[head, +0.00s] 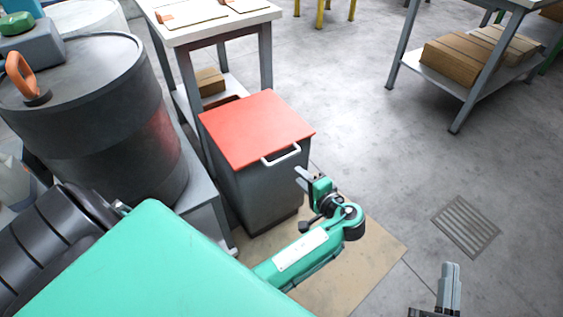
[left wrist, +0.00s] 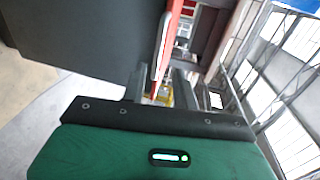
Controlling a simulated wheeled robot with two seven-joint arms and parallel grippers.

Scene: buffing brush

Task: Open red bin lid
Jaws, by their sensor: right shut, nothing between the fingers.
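The bin (head: 262,185) is a grey box with a flat red lid (head: 255,125), which lies closed on top. A white handle (head: 281,155) sticks out from the lid's front edge. My left gripper (head: 303,180) is just right of and below the handle, apart from it in the head view. In the left wrist view my left gripper (left wrist: 160,88) has its two fingers spread. The red lid edge (left wrist: 172,35) and the pale handle (left wrist: 162,55) show just beyond the fingers. My right gripper (head: 450,285) is shut and empty at the bottom right, far from the bin.
A dark drum (head: 95,120) stands left of the bin on a grey base. A white-topped table (head: 215,25) is right behind the bin. A shelf with cardboard boxes (head: 470,55) is at the far right. The floor right of the bin is open, with a drain grate (head: 465,226).

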